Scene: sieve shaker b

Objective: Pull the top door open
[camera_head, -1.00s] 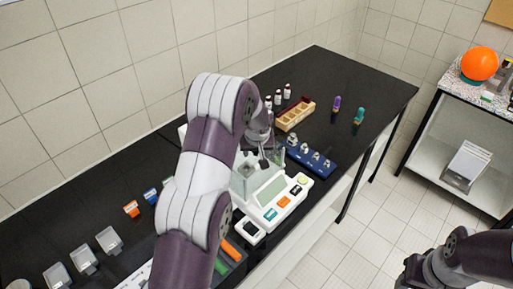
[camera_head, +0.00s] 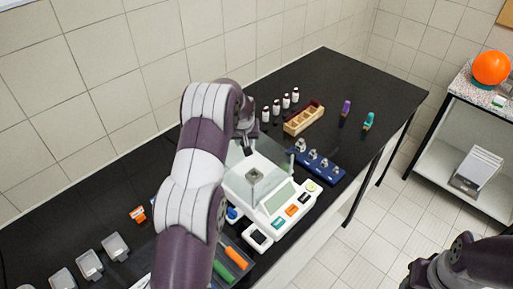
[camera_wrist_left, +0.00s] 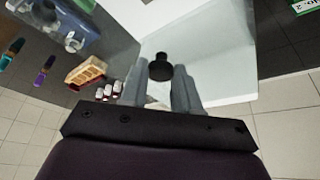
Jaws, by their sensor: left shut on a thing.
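My left gripper (camera_head: 248,148) is above the back of the balance. In the left wrist view its two fingers (camera_wrist_left: 160,90) are on either side of the knob, shut on it. The pane's edges are hard to make out in the head view. My right arm is at the lower right, its fingers not clear.
A blue block with metal weights (camera_head: 318,161) is right of the balance. A wooden box (camera_head: 304,119) and several small bottles (camera_head: 276,107) stand behind. A tray with green and orange items (camera_head: 236,258) is in front left.

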